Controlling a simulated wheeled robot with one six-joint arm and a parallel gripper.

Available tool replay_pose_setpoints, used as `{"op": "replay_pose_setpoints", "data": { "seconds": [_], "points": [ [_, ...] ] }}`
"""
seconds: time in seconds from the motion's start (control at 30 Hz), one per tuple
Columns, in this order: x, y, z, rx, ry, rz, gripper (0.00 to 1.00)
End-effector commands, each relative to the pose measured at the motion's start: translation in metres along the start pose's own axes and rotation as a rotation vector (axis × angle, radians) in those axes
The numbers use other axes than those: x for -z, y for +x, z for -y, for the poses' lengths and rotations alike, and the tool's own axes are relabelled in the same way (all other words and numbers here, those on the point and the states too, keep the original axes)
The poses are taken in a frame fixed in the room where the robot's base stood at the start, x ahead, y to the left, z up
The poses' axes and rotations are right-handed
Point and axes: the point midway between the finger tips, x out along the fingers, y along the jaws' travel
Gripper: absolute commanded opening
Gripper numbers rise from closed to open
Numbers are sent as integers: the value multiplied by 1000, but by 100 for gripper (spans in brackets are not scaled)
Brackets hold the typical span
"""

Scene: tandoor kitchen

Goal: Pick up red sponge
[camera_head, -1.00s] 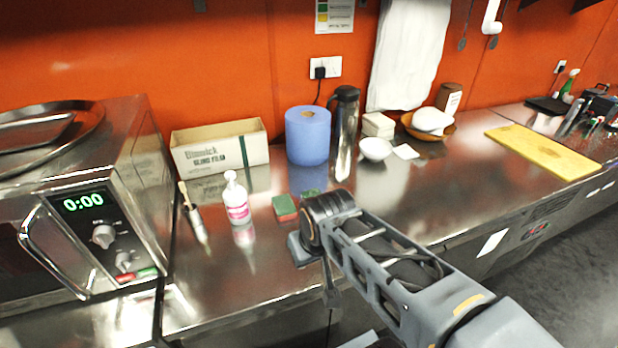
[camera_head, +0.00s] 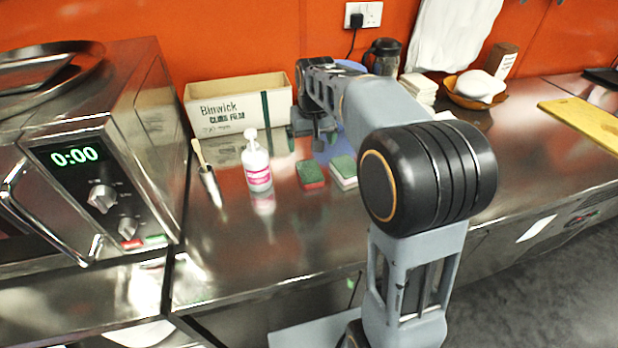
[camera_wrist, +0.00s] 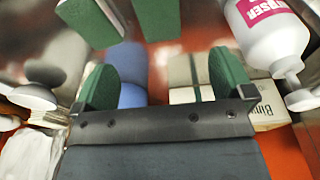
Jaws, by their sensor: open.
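The red sponge (camera_head: 311,175) has a green top and a red lower layer. It lies flat on the steel counter in the head view, between a pump bottle (camera_head: 257,165) and a green-and-white sponge (camera_head: 344,172). In the wrist view, which is turned round, the red sponge (camera_wrist: 157,18) shows its green top at the upper edge, cut off by the frame. My gripper (camera_wrist: 162,82) is open and empty, with green pads wide apart. In the head view my gripper (camera_head: 312,130) is behind the sponge, near the cardboard box, and partly hidden by my arm.
The cling film box (camera_head: 238,104) stands against the orange wall, with a blue roll (camera_wrist: 130,95) beside it. A wood-handled tool (camera_head: 207,178) lies left of the bottle. A microwave (camera_head: 95,160) borders the left. The counter in front of the sponges is clear.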

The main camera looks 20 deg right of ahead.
Motion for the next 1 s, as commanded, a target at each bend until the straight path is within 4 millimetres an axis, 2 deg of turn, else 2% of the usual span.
{"op": "replay_pose_setpoints", "data": {
  "seconds": [0.1, 0.33, 0.5, 0.67, 1.0],
  "points": [
    [2, 23, 1, 0, -2, 8, 99],
    [2, 62, 2, 1, -4, 7, 99],
    [2, 78, 2, 1, -4, 4, 99],
    [2, 84, 2, 1, -4, 5, 99],
    [1, 126, -2, 1, -4, 5, 99]
  ]
}}
